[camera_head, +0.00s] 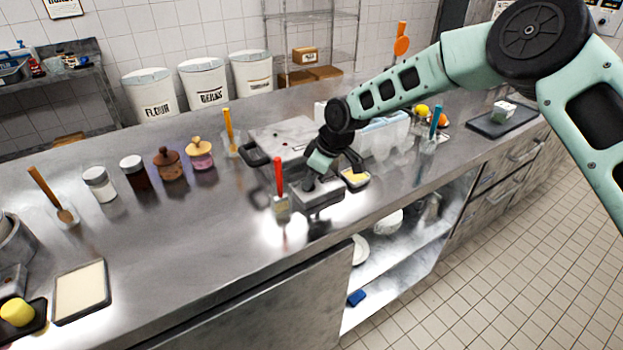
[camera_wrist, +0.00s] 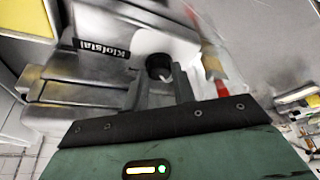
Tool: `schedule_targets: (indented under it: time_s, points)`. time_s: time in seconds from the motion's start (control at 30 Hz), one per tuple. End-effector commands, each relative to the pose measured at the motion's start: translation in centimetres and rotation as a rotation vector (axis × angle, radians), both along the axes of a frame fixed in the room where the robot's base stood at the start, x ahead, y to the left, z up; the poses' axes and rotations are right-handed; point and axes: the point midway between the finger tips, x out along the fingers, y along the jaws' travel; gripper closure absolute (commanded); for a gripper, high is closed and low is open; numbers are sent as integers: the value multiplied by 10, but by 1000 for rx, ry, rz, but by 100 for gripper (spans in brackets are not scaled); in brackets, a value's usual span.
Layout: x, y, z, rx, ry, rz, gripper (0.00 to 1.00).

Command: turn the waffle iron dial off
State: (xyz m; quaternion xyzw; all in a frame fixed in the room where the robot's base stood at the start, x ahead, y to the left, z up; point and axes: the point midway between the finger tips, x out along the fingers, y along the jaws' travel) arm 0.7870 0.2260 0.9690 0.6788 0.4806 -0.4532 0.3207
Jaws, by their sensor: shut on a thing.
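The waffle iron (camera_head: 285,134) is a grey metal appliance on the steel counter, with a black handle at its left. In the wrist view its front panel (camera_wrist: 112,25) bears a dark label reading "Klofstäl" or similar. The dial (camera_wrist: 158,66) is a round black knob on that panel. My gripper (camera_head: 312,182) reaches down to the front of the iron. In the wrist view my gripper's fingers (camera_wrist: 158,80) stand on either side of the dial and are shut on it. The fingers partly hide the dial, and I cannot read its setting.
A red-handled utensil in a small holder (camera_head: 280,203) stands close left of my gripper. A small dish with yellow content (camera_head: 355,179) sits close right. Clear glasses (camera_head: 385,140) stand behind.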

Motion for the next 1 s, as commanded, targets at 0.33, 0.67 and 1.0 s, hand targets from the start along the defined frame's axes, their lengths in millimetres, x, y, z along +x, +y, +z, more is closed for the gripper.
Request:
schedule_targets:
  time_s: [0.33,0.67,1.0]
  points:
    - [2,0,0,0,0,138,97]
    - [2,-1,0,-1,-1,164,97]
    - [1,-1,-1,-2,0,163,53]
